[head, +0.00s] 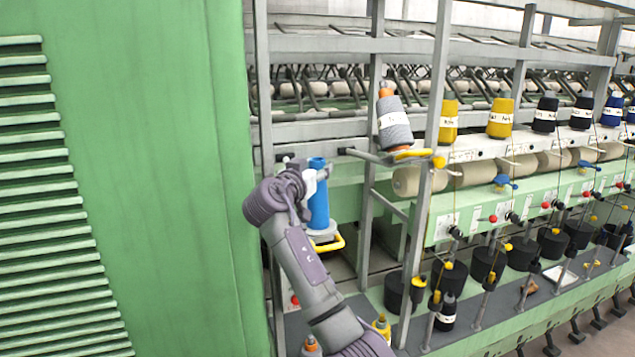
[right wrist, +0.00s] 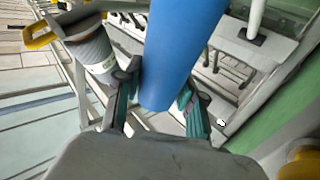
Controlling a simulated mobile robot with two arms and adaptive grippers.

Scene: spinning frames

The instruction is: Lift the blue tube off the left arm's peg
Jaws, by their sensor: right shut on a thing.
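The blue tube (head: 318,207) stands nearly upright on the left holder arm, above its light round base (head: 322,231) and yellow handle (head: 329,243). My right gripper (head: 310,181) is shut on the upper part of the tube. In the right wrist view the blue tube (right wrist: 180,50) lies between the two fingers of my right gripper (right wrist: 160,88), with one end showing near them. The peg itself is hidden, so I cannot tell if the tube is clear of it. My left gripper is not in view.
A grey yarn cone (head: 394,125) sits on the right holder arm, close to the tube. An upright grey post (head: 367,215) stands between them. A green cabinet wall (head: 150,180) fills the left. Yellow and dark cones (head: 500,118) line the machine at right.

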